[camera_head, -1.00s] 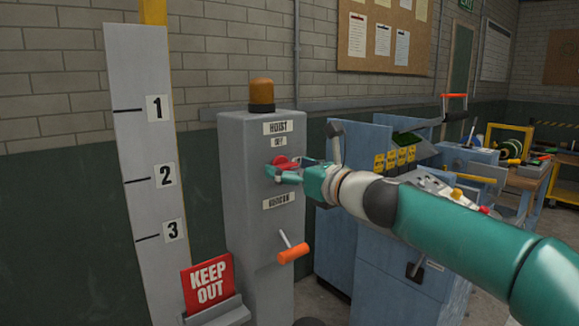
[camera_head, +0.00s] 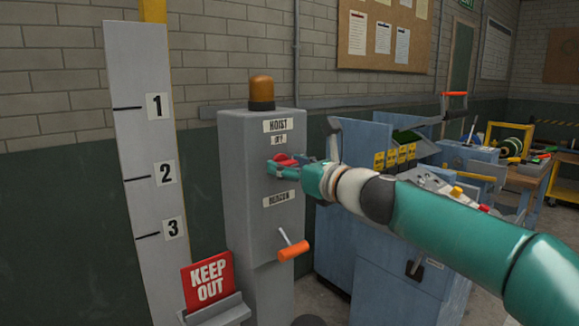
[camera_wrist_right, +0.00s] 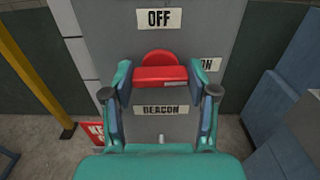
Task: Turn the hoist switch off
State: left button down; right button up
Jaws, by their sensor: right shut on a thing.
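The hoist switch (camera_head: 284,159) is a red knob on the front of a grey cabinet (camera_head: 240,220), under the HOIST and OFF labels. In the right wrist view the red knob (camera_wrist_right: 160,76) has a round back and a bar across its front. My right gripper (camera_head: 283,168) is at the knob, shut on it. In the wrist view its two fingers (camera_wrist_right: 160,88) stand on either side of the bar, which lies level. An OFF label (camera_wrist_right: 159,18) is above the knob, and an ON label (camera_wrist_right: 207,64) is partly hidden at its right. My left gripper is not in view.
A red KEEP OUT sign (camera_head: 208,280) and a numbered board (camera_head: 142,170) stand at the left. Blue machines (camera_head: 345,250) stand close at the right.

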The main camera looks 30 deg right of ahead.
jog(key=shift+n, duration=0.3)
jog(key=n+b, duration=0.2)
jog(key=n, duration=0.3)
jog(key=n+b, duration=0.2)
jog(key=n, duration=0.4)
jog(key=f+n+b, duration=0.1)
jog(key=n+b, duration=0.1)
jog(key=n, duration=0.4)
jog(key=shift+w+a, duration=0.1)
jog(key=shift+a, duration=0.2)
jog(key=o, duration=0.8)
jog(key=shift+c, duration=0.2)
jog(key=o, duration=0.4)
jog(key=shift+r, duration=0.15)
